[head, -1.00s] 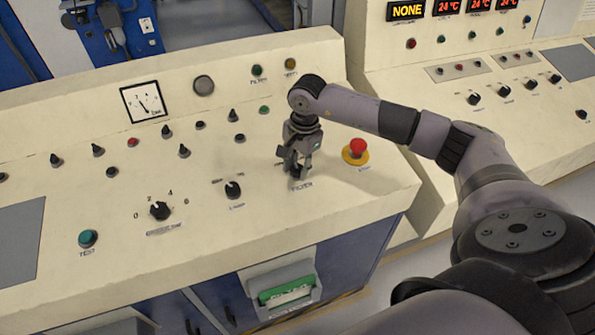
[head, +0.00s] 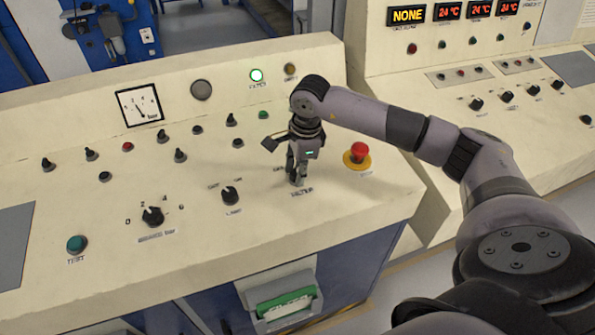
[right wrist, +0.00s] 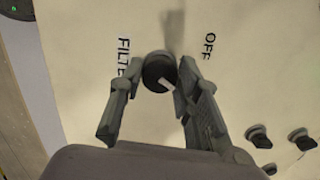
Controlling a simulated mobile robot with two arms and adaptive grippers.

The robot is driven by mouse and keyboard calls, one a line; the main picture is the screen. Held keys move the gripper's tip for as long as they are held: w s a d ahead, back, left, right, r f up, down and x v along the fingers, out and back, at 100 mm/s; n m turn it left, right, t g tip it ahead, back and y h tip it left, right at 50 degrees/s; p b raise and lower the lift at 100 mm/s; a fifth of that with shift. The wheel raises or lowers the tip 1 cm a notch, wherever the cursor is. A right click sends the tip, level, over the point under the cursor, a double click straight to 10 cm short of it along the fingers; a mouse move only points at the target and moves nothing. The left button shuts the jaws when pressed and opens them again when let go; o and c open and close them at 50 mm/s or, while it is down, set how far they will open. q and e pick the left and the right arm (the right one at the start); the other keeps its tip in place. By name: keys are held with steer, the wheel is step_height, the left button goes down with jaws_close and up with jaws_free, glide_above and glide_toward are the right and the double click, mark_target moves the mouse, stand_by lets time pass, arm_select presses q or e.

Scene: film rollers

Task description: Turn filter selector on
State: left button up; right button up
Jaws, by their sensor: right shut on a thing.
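The filter selector is a black round knob (right wrist: 158,72) with a pale pointer mark. It sits between the fingers of my right gripper (right wrist: 160,85) in the right wrist view, beside the labels "FILTE..." and "OFF". In the head view my right gripper (head: 296,180) points down at the panel above the filter label (head: 302,195), and it hides the knob. It is shut on the knob. My left gripper does not show.
A red emergency button (head: 358,151) on a yellow base stands just right of my right gripper. A lamp selector knob (head: 230,195) is to its left. A gauge (head: 139,105) and several small switches cover the panel. A second console (head: 480,90) stands at the right.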

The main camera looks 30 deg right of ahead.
steer(key=o, duration=1.1)
steer(key=shift+o, duration=0.2)
step_height(320, 180, up, 12)
steer(key=s, duration=0.1)
steer(key=shift+s+d, duration=0.25)
steer(key=shift+d, duration=0.15)
steer(key=shift+f, duration=0.1)
